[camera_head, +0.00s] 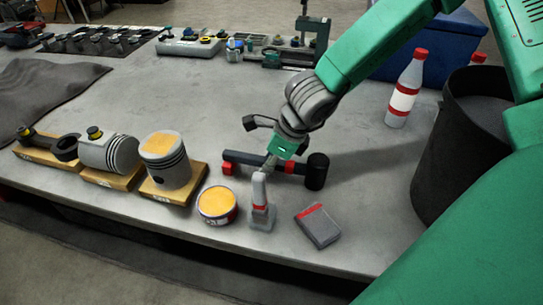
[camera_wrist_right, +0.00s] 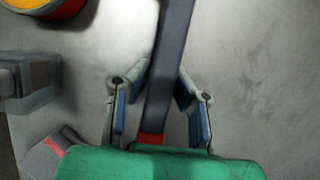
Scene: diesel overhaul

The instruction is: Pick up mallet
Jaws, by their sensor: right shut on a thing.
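The mallet has a dark cylindrical head (camera_head: 317,172) and a long dark handle (camera_head: 240,158). It lies horizontally, low over the grey workbench, with small red pieces at the handle. My right gripper (camera_head: 270,163) comes down from above onto the handle's middle, left of the head. In the right wrist view the handle (camera_wrist_right: 174,45) runs between the two fingers of my right gripper (camera_wrist_right: 163,82), which is shut on it. The head is out of the wrist view. I cannot tell whether the mallet touches its supports. My left gripper is not in view.
A grey tube with a red band (camera_head: 260,205), an orange-topped can (camera_head: 217,204) and a dark box (camera_head: 318,226) stand close in front. Pistons on wooden blocks (camera_head: 172,165) are left. A bottle (camera_head: 405,90) and a black bin (camera_head: 465,140) are right. The bench centre-left is clear.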

